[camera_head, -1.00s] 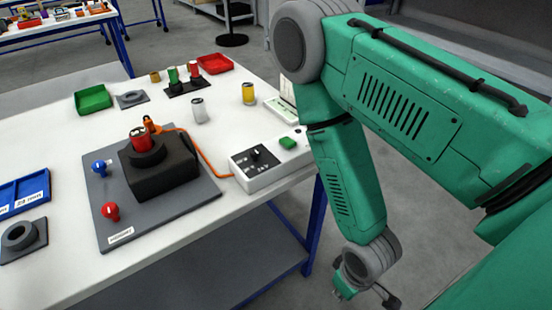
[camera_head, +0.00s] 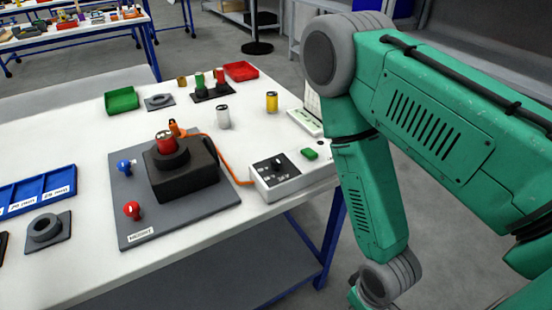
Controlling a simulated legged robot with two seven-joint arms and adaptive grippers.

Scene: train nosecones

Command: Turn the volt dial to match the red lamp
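A white control box (camera_head: 292,184) stands near the table's right edge. It has a black dial (camera_head: 278,162) on a dark labelled face, and the print is too small to read surely. A green button block (camera_head: 310,154) is beside it. A red round-headed piece, which looks like a lamp (camera_head: 132,209), stands on the grey plate (camera_head: 188,212), and a blue one (camera_head: 124,166) stands behind it. A red cylinder (camera_head: 166,142) sits in a black block on the plate. My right gripper is low, beyond the table's right edge and mostly cut off by the bottom frame edge. My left gripper is not in view.
An orange cable (camera_head: 228,166) runs from the black block to the control box. White (camera_head: 223,118) and yellow (camera_head: 271,102) cylinders stand behind. Green (camera_head: 122,101) and red (camera_head: 241,71) trays are at the back, a blue tray (camera_head: 38,190) at left. The table's front strip is clear.

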